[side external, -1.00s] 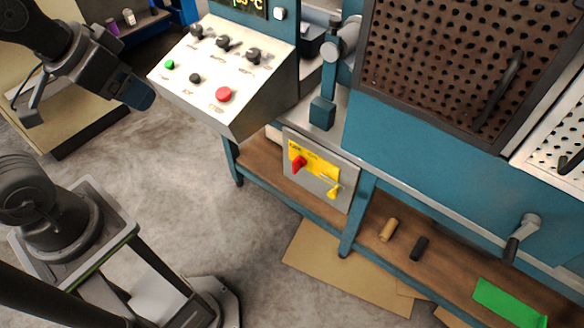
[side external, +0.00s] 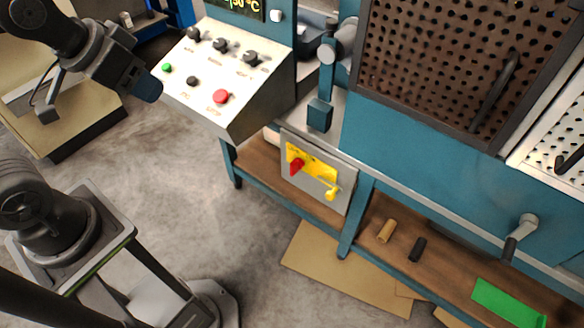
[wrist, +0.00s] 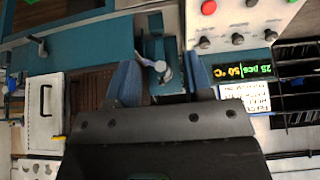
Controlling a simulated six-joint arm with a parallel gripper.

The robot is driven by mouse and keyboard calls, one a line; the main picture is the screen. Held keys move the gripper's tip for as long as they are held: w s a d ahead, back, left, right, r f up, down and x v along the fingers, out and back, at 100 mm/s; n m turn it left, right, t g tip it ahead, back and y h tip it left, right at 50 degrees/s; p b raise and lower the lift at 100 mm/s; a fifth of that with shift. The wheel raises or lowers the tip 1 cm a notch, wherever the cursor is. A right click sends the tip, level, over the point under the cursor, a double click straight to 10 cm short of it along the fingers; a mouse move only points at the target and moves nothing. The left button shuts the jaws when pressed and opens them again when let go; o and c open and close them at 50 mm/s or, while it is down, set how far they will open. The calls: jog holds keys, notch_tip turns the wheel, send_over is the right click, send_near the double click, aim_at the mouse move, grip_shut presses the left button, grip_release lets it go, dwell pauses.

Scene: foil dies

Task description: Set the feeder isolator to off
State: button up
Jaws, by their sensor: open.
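A grey box with a yellow plate (side external: 325,172) hangs under the machine's bench. It carries a red rotary handle (side external: 297,167) on the left and a yellow lever (side external: 332,191) at the lower right. The lettering is too small to read, so I cannot tell which one is the isolator or its marked setting. My gripper (side external: 150,89) is at the upper left, near the left edge of the sloped control panel, well away from the grey box. In the wrist view my gripper (wrist: 166,80) is open, with blue fingers apart. The red handle is not visible there.
The control panel (side external: 185,97) has several black knobs, a green button (side external: 167,68) and a red button (side external: 221,96). A teal table leg (side external: 355,218) stands right of the box. Tan and black cylinders lie on the lower shelf. Open floor lies left of the box.

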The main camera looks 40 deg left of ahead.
jog(key=w+f, duration=0.2)
jog(key=w, duration=0.3)
jog(key=w+d+f+t, duration=0.1)
jog(key=w+f, duration=0.1)
jog(key=w, duration=0.3)
jog(key=w+f+t, duration=0.1)
jog(key=w+f, duration=0.1)
jog(key=w, duration=0.4)
jog(key=shift+w+d+f, duration=0.1)
jog(key=shift+d+f, duration=0.15)
jog(key=shift+d, duration=0.15)
jog(key=t, duration=0.3)
send_over(291, 167)
jog(key=s, duration=0.5)
notch_tip(291, 167, down, 25)
jog(key=s+f+t, duration=0.1)
jog(key=s+f, duration=0.2)
jog(key=f, duration=0.4)
jog(key=s+f+t, duration=0.2)
jog(key=s+f, duration=0.1)
jog(key=f, duration=0.5)
jog(key=shift+g, duration=0.3)
jog(key=x, duration=1.3)
jog(key=shift+w+a+r, duration=0.15)
jog(key=shift+w, duration=0.05)
jog(key=shift+c, duration=0.3)
grip_shut()
